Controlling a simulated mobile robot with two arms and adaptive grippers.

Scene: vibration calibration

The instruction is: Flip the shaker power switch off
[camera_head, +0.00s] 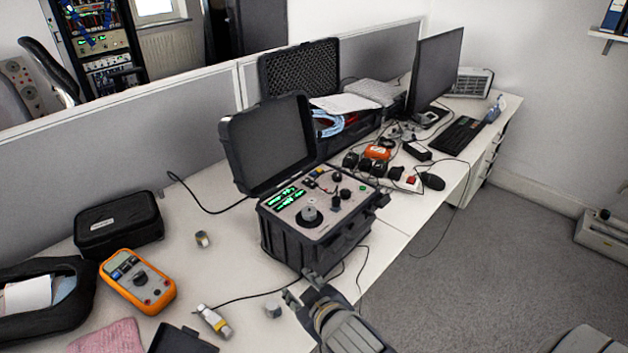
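The shaker (310,245) is a black rugged case with its lid (268,145) raised, standing on the desk in the middle of the head view. Its light panel carries green lit displays (285,199), a grey round mount (309,214) and several dark knobs and small fittings. The power switch is too small to pick out, so its position cannot be told. My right gripper (299,286) is low in front of the case, its two fingers apart with nothing between them. My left gripper is not in view.
An orange multimeter (138,281), a black pouch (118,224) and a small grey cylinder (273,310) lie on the desk (215,265). Cables run around the case. A monitor (436,68) and keyboard (459,135) stand at the back right. A grey partition (70,185) borders the desk.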

